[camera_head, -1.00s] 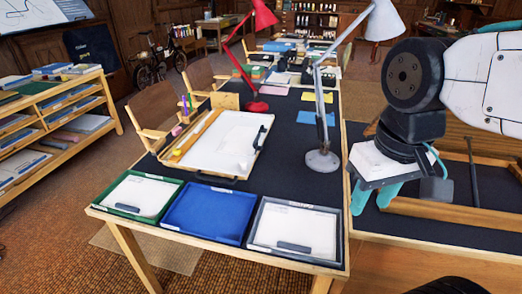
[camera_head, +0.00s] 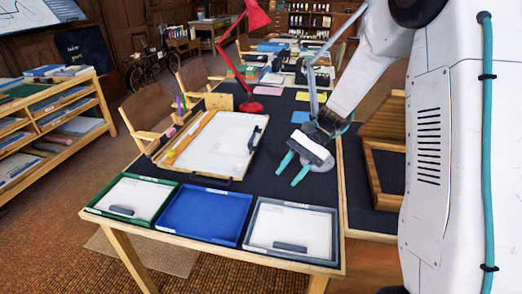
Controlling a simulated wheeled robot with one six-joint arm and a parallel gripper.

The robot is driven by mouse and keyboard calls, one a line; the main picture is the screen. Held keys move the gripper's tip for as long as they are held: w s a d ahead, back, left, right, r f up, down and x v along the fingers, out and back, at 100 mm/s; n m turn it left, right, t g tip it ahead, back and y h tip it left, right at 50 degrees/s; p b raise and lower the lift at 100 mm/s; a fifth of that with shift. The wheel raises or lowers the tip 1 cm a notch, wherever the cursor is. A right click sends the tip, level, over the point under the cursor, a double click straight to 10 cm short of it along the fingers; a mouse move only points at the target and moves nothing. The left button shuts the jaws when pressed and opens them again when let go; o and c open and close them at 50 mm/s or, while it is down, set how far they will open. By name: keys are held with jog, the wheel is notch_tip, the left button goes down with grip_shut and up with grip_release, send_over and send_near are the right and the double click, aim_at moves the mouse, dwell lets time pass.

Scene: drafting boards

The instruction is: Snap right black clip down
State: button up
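The drafting board (camera_head: 205,148) lies on the dark table top with a white sheet on it. A black clip (camera_head: 253,138) shows at its right edge; it is too small to tell whether it is up or down. My gripper (camera_head: 290,172) is over the table to the right of the board, apart from the clip. Its two teal fingers point down and left, spread, with nothing seen between them. A clip on the board's left side cannot be made out.
A green tray (camera_head: 96,208), a blue tray (camera_head: 205,213) and a grey tray (camera_head: 248,234) line the table's near edge. A red lamp (camera_head: 250,106) stands behind the board. A grey lamp (camera_head: 311,85) is partly hidden behind my arm. A wooden chair (camera_head: 150,112) is at the left.

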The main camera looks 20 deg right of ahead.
aim_at(253, 149)
jog(key=w+d+f+m+t+y, duration=0.1)
jog(key=w+f+m+t+y, duration=0.1)
jog(key=w+f, duration=0.3)
jog(key=w+d+f+m+t+y, duration=0.2)
jog(key=w+f+m, duration=0.3)
jog(key=w, duration=0.2)
jog(key=w+d+f+m+t+y, duration=0.1)
jog(key=w+f+m+t, duration=0.2)
jog(key=w+f, duration=0.2)
jog(key=shift+w+d+f+y, duration=0.1)
jog(key=shift+w+f+y, duration=0.1)
jog(key=shift+w, duration=0.25)
jog(key=shift+w+d+f+y, duration=0.1)
jog(key=shift+w+y, duration=0.1)
jog(key=shift+w, duration=0.2)
jog(key=w, duration=0.1)
jog(key=m+t, duration=0.1)
jog(key=w+d+m+t, duration=0.1)
jog(key=shift+w+f, duration=0.35)
jog(key=w+r+t, duration=0.1)
jog(key=w+d+r+m+t, duration=0.1)
jog(key=w, duration=0.1)
jog(key=w+d+r+m+t, duration=0.1)
jog(key=w, duration=0.1)
jog(key=shift+w+r+y, duration=0.15)
jog(key=shift+r+y, duration=0.15)
jog(key=shift+r, duration=0.05)
jog(key=shift+m, duration=0.3)
jog(key=shift+x, duration=3.85)
jog(key=shift+r, duration=0.1)
